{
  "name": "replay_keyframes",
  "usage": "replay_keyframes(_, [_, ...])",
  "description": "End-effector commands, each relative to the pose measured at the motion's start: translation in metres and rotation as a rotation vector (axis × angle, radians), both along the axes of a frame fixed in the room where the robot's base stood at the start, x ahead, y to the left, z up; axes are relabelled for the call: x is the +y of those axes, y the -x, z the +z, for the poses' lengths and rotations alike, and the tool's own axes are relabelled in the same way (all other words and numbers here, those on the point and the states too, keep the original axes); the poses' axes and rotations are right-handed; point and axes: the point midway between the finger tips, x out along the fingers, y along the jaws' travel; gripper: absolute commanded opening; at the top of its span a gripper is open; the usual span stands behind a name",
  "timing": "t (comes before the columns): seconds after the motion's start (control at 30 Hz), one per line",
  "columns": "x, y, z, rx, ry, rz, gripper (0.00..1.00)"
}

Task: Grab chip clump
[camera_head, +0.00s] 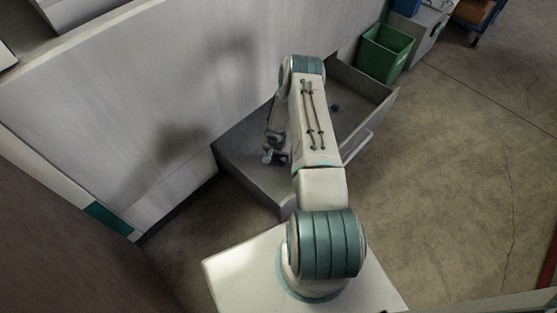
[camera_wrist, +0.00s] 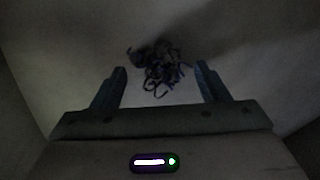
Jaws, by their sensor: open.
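The chip clump (camera_wrist: 158,74) is a dark tangle of curled strips, with a faint bluish tint, lying on a dim grey surface in the wrist view. My gripper (camera_wrist: 161,71) is open, with one finger on each side of the clump in the picture. No contact with the fingers shows, and the gap in depth is hard to judge. In the head view my gripper (camera_head: 272,157) points down inside the left part of a grey open-topped drawer (camera_head: 240,160). The clump beneath it cannot be made out there.
A small dark lump (camera_head: 335,107) lies further back in the drawer; I cannot tell what it is. Drawer walls surround my gripper. A pale panel (camera_head: 130,90) stands on the left, a green bin (camera_head: 384,52) behind. Floor on the right is clear.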

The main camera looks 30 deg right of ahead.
Motion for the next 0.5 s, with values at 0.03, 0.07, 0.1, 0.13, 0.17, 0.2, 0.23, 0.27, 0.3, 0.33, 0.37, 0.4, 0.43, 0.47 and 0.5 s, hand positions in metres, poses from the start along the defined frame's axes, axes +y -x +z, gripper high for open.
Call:
replay_keyframes(0.03, [0.0001, -0.0004, -0.0014, -0.001, -0.001, 0.000, 0.68])
replay_keyframes(0.07, [0.0002, -0.0005, -0.0013, -0.001, -0.001, -0.001, 0.68])
replay_keyframes(0.1, [0.0002, -0.0006, -0.0009, -0.001, -0.001, 0.000, 0.68])
replay_keyframes(0.13, [0.0003, -0.0006, -0.0007, -0.001, -0.001, 0.000, 0.68])
replay_keyframes(0.17, [0.0003, -0.0006, -0.0007, -0.001, -0.001, 0.000, 0.68])
replay_keyframes(0.2, [0.0003, -0.0004, -0.0006, -0.001, -0.001, 0.000, 0.68])
replay_keyframes(0.23, [0.0003, -0.0004, -0.0006, -0.001, -0.001, 0.000, 0.65])
replay_keyframes(0.27, [0.0003, -0.0004, -0.0006, -0.001, -0.001, 0.000, 0.57])
replay_keyframes(0.3, [0.0002, -0.0005, -0.0006, -0.001, -0.001, 0.000, 0.46])
replay_keyframes(0.33, [0.0002, -0.0005, -0.0005, -0.001, -0.001, 0.000, 0.38])
replay_keyframes(0.37, [0.0003, -0.0004, -0.0006, -0.001, -0.001, 0.000, 0.29])
replay_keyframes(0.4, [0.0002, -0.0005, -0.0005, -0.001, -0.001, 0.000, 0.20])
replay_keyframes(0.43, [0.0003, -0.0004, -0.0005, -0.001, -0.001, 0.000, 0.20])
replay_keyframes(0.47, [0.0002, -0.0005, -0.0005, -0.001, -0.001, 0.000, 0.20])
replay_keyframes(0.5, [0.0002, -0.0005, -0.0005, -0.001, -0.001, 0.000, 0.20])
